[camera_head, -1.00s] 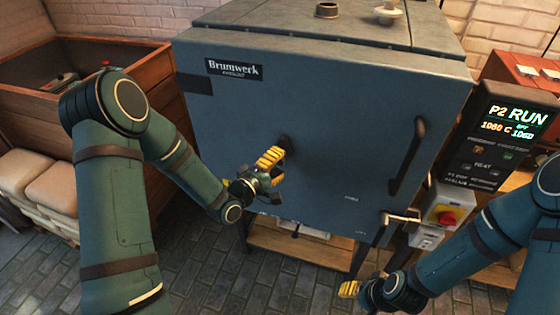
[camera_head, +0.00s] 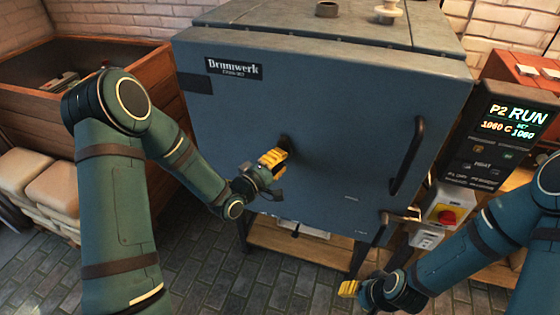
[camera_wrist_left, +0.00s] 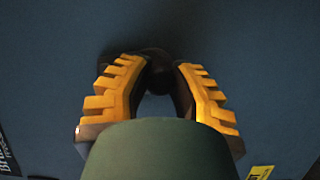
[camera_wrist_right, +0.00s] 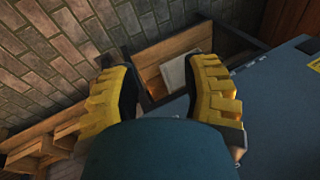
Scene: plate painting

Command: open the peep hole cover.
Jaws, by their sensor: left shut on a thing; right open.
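The peep hole cover (camera_head: 285,141) is a small dark piece on the front of the blue kiln door (camera_head: 320,100), mostly hidden behind my left gripper (camera_head: 276,160). In the left wrist view the cover (camera_wrist_left: 160,78) shows as a dark round knob between the yellow fingers of my left gripper (camera_wrist_left: 158,85). The left gripper is shut on it, against the door. My right gripper (camera_head: 350,288) is low at the right, below the door and away from the cover. In the right wrist view its yellow fingers (camera_wrist_right: 163,80) are apart with nothing between them.
A vertical door handle (camera_head: 407,158) and a latch (camera_head: 402,216) stand out on the door's right side. A control panel (camera_head: 503,130) reading P2 RUN and a red-yellow switch (camera_head: 447,215) are at the right. A wooden crate (camera_head: 85,50) stands at the left.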

